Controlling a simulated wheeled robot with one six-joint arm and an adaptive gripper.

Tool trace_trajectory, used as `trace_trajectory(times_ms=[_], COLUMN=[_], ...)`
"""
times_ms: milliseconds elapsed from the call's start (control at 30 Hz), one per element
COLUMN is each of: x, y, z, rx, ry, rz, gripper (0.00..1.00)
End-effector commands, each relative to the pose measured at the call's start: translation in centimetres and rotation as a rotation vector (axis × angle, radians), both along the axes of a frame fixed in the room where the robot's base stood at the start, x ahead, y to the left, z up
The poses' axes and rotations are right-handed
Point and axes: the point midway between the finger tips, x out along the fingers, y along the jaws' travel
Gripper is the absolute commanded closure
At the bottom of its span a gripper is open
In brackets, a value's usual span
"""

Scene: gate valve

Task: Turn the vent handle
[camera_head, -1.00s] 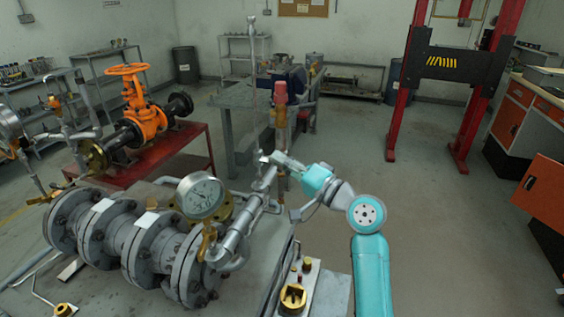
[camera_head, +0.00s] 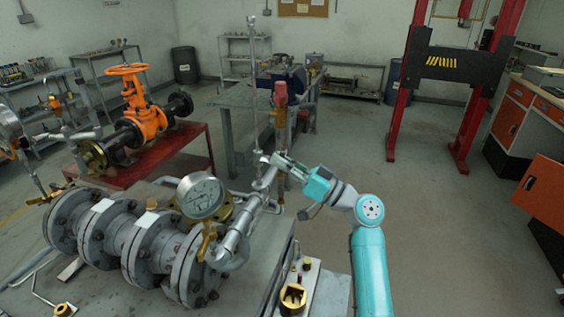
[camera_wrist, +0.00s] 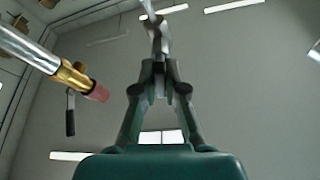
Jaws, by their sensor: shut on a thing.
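My gripper (camera_head: 277,160) is shut on a silver metal piece that looks like the vent handle, at the lower end of a thin upright rod (camera_head: 253,90). In the wrist view the fingertips of my gripper (camera_wrist: 159,66) meet around the lower end of this silver vent handle (camera_wrist: 158,38), which runs up out of the picture. The fingers hide part of the grip. In the head view the handle is small and partly covered by my gripper, so its turn angle is hard to tell.
A brass valve with a red cap (camera_head: 280,94) stands just behind my gripper; it also shows in the wrist view (camera_wrist: 74,80) with a black lever. A pressure gauge (camera_head: 201,196) and flanged grey pipe (camera_head: 110,235) lie left. The floor at right is open.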

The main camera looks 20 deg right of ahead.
Motion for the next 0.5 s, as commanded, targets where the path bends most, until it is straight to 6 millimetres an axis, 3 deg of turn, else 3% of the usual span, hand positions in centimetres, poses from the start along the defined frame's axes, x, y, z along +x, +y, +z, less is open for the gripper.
trace_trajectory(times_ms=[500], x=[0.03], y=[0.00], z=[-0.21], rx=[-0.098], ry=[-0.128], rz=[0.000], gripper=[1.00])
